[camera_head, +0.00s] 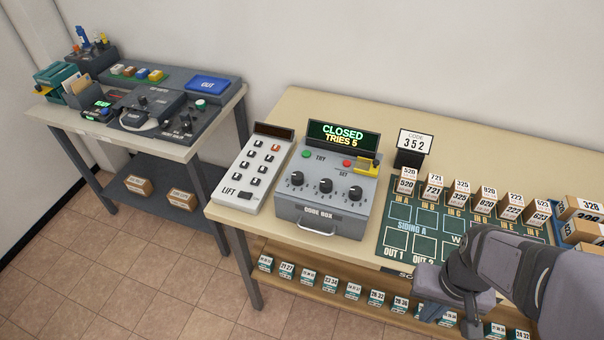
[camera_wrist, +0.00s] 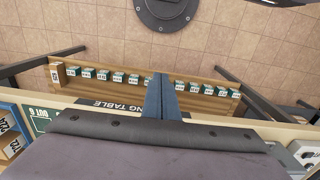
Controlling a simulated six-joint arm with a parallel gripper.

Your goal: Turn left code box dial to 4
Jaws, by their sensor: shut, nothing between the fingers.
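The grey code box (camera_head: 322,211) stands on the wooden table with three black dials in a row on its sloped top. The left dial (camera_head: 297,179) is at the left end of the row; its number setting is too small to read. The display (camera_head: 343,136) above reads CLOSED, TRIES 5. In the wrist view my gripper (camera_wrist: 160,92) is shut and empty, above the lower shelf.
A LIFT keypad (camera_head: 254,172) stands left of the code box. A green siding board (camera_head: 398,240) with several numbered boxes lies to the right. The lower shelf (camera_wrist: 135,92) holds a row of small boxes. A side table with devices stands at the left.

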